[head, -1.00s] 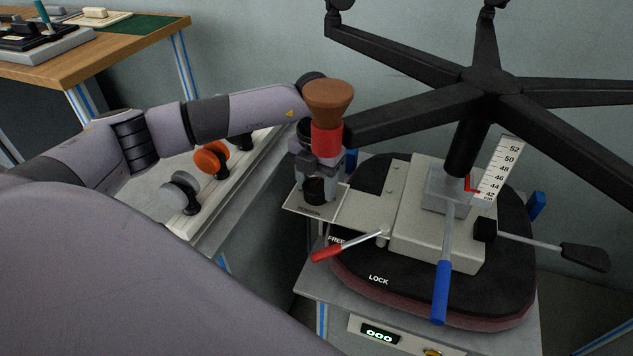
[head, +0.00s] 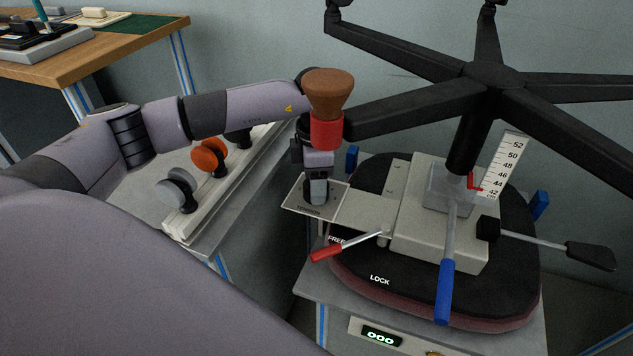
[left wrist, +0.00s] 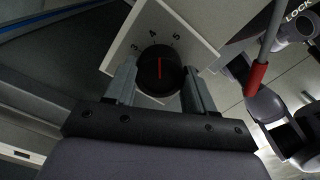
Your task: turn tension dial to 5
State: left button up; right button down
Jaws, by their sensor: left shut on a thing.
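The tension dial (left wrist: 160,72) is a black round knob with a red pointer line, seen in the left wrist view. It sits on a pale plate (left wrist: 185,27) marked 3, 4 and 5, and the red line points near the 4. In the head view the plate (head: 330,203) juts out left of the chair mechanism, and the dial is mostly hidden by my gripper. My left gripper (left wrist: 160,88) is shut on the dial, one finger on each side; in the head view it (head: 316,197) points down onto the plate.
An upside-down chair with a black star base (head: 490,85) stands on a grey stand at right. A red-handled lever (head: 328,252) beside FREE and LOCK, a blue-handled lever (head: 444,290) and a black paddle (head: 590,256) stick out nearby. A rack with casters (head: 209,157) stands left.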

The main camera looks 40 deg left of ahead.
pick_arm(q)
jog(key=m+b, duration=0.1)
jog(key=m, duration=0.4)
jog(key=shift+m, duration=0.3)
dwell(0.4)
jog(key=o, duration=1)
jog(key=shift+o, duration=0.2)
jog(key=shift+r+p, duration=0.4)
jog(key=shift+r, duration=3.25)
jog(key=shift+s, duration=0.1)
